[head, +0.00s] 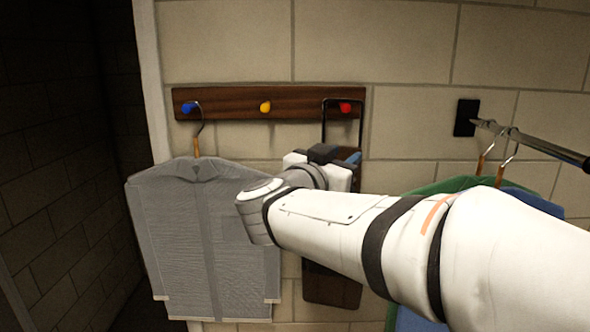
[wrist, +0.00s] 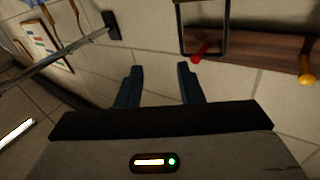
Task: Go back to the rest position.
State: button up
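My gripper (wrist: 160,85) is open, with two dark blue fingers apart and bare wall between them in the wrist view. In the head view my arm reaches in from the right, and my gripper (head: 352,158) is in front of the wall just below the red peg (head: 345,107). My arm hides much of the gripper there. A brown item (head: 332,287) with a thin black loop handle (head: 325,122) hangs at the red peg, partly behind my arm. The red peg (wrist: 199,53) and loop (wrist: 181,20) also show in the wrist view, apart from the fingers.
A wooden peg board (head: 225,103) also bears a blue peg (head: 188,107) and an empty yellow peg (head: 265,107). A grey garment (head: 185,225) hangs on the blue peg. A metal rail (head: 540,145) with green (head: 445,186) and blue clothes is at the right. A dark opening lies left.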

jog(key=s+a+f+n+g+y+b, duration=0.25)
jog(key=f+n+y, duration=0.65)
jog(key=f+y, duration=0.5)
jog(key=s+d+f+g+h, duration=0.1)
jog(key=s+d+f+g, duration=0.2)
jog(key=s+f, duration=0.3)
jog(key=s+d+f+g+h+b, duration=0.1)
jog(key=s+d+f+g, duration=0.2)
jog(key=s+f, duration=0.3)
jog(key=s+d+f+m+g+h+b, duration=0.1)
jog(key=s+d+f+g, duration=0.2)
jog(key=s+f, duration=0.3)
jog(key=shift+s+d+f+g, duration=0.15)
jog(key=shift+s+g, duration=0.2)
jog(key=shift+s, duration=0.15)
